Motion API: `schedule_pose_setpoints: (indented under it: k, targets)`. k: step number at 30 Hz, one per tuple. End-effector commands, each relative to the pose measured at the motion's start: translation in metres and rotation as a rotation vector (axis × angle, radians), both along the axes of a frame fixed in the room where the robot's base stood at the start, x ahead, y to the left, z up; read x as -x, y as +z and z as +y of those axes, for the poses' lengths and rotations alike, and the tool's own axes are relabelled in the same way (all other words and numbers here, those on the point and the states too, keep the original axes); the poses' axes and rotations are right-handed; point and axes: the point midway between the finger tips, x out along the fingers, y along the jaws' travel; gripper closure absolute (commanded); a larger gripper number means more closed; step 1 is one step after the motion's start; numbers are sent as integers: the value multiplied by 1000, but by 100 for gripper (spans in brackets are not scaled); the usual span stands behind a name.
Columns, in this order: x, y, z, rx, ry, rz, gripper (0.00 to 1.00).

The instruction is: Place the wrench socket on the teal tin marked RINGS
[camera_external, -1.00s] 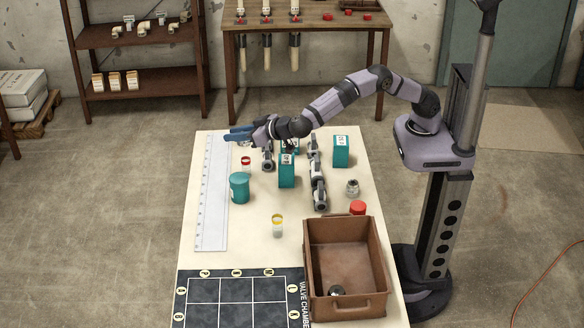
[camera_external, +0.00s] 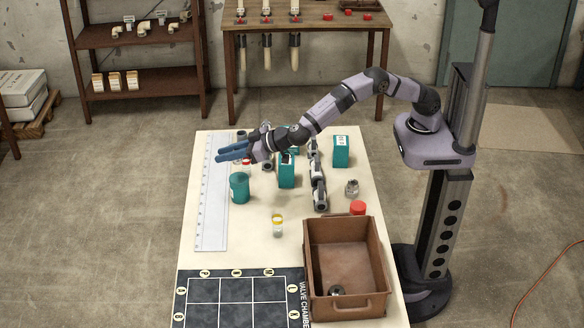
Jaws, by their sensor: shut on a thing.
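My gripper (camera_external: 233,151) has long blue fingers pointing left, above the far left part of the table. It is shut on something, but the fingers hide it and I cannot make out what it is. A round teal tin (camera_external: 239,188) stands upright on the table just in front of and below my gripper. Its marking cannot be read from here. No thing in view can be told for sure as the wrench socket. A small dark cylindrical thing (camera_external: 241,134) shows just behind the fingers, and a small grey metal piece (camera_external: 352,187) stands at the right.
Teal boxes (camera_external: 286,172) (camera_external: 341,151) and grey pipe pieces (camera_external: 318,182) stand right of the tin. A yellow-capped jar (camera_external: 277,225), red lid (camera_external: 357,208), brown crate (camera_external: 312,268) and marked black mat (camera_external: 186,273) are nearer. A white ruler (camera_external: 212,205) lies along the left edge.

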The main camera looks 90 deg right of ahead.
Motion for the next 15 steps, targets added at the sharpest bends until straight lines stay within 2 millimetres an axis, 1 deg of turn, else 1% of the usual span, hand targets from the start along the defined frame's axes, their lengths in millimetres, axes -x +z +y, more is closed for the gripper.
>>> schedule_pose_setpoints:
  k: [1, 4, 7, 11, 15]
  targets:
    - [0, -6, 0, 2, 1, 1, 100]
    - [0, -17, 0, 1, 0, 0, 100]
    - [0, -22, 0, -1, 0, -2, 100]
    - [0, -24, 0, -1, 0, -2, 100]
    - [0, -34, 0, 1, 0, 1, 100]
